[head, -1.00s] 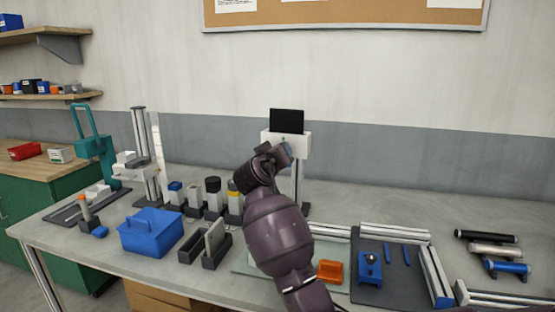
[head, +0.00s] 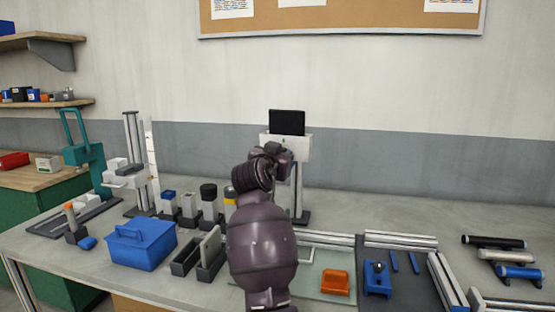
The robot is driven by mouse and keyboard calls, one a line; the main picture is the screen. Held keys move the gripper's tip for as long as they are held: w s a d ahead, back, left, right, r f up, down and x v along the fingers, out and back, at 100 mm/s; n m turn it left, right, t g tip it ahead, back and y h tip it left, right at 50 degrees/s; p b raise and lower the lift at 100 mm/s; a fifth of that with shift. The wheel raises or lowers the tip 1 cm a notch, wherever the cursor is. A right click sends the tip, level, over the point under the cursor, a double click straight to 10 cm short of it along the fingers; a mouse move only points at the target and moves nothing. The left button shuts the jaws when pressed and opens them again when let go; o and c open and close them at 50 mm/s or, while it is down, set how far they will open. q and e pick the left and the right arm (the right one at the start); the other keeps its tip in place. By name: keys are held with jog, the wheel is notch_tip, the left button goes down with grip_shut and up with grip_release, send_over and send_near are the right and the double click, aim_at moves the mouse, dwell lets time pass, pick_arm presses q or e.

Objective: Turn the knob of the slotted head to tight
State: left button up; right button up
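A white head (head: 302,145) with a black plate (head: 287,122) on top stands on an upright post at the back middle of the bench. I take it to be the slotted head. Its knob cannot be made out; my arm covers much of the head's lower front. My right gripper (head: 282,157) is right in front of the head's lower left part, seen from behind. Its fingertips are hidden or too small to tell, so I cannot see whether it touches or grips anything. My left gripper is not in view.
A blue caddy (head: 143,245) and dark slotted holders (head: 187,256) are in front. The back right bench is clear.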

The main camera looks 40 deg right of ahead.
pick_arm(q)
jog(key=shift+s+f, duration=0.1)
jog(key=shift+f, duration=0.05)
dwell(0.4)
pick_arm(e)
jog(key=o, duration=0.9)
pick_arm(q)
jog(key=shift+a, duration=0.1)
